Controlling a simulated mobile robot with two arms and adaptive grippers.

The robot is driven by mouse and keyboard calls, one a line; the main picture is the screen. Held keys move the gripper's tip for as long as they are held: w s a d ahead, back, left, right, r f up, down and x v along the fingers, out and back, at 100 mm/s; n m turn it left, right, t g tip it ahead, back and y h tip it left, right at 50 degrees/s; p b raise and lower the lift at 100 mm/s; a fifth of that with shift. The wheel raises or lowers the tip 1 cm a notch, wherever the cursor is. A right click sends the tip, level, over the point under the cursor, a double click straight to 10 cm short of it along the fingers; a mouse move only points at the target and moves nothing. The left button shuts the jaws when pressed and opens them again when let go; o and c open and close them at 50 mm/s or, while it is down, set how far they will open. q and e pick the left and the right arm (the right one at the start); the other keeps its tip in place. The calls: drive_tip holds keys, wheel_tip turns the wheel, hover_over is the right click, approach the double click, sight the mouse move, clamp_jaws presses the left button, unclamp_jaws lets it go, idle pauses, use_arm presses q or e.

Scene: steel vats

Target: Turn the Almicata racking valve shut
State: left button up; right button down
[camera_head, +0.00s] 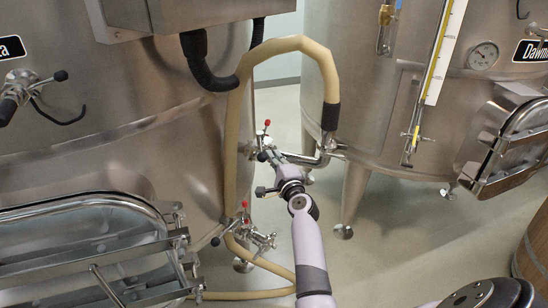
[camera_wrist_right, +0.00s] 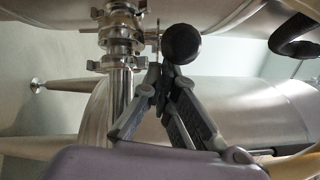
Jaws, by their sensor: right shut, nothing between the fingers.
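The left steel vat (camera_head: 110,130) carries a label ending in "ta" at the left edge. Two valve assemblies stand at its right side: an upper valve (camera_head: 266,140) with a red-tipped lever, and a lower valve (camera_head: 258,240) with red and black knobs. My right gripper (camera_head: 268,154) is at the upper valve, partly hiding it. In the wrist view the right gripper (camera_wrist_right: 160,82) has its fingertips together and empty, just below a black ball knob (camera_wrist_right: 181,43). Steel pipe fittings (camera_wrist_right: 121,28) stand beside it. Contact with the knob cannot be told. My left gripper is not in view.
A beige hose (camera_head: 233,150) loops up beside the valves and runs along the floor. A second vat (camera_head: 375,120) with a gauge and level tube stands at right. A hatch (camera_head: 90,205) juts out at lower left. Open floor (camera_head: 400,235) lies at lower right.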

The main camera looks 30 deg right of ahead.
sight(260, 159)
drive_tip(key=a, duration=0.1)
drive_tip(key=w+a, duration=0.1)
drive_tip(key=a+p, duration=0.1)
drive_tip(key=a, duration=0.1)
drive_tip(key=shift+w, duration=0.25)
drive_tip(key=shift+w+a+r, duration=0.1)
drive_tip(key=shift+w+a, duration=0.1)
drive_tip(key=shift+a, duration=0.25)
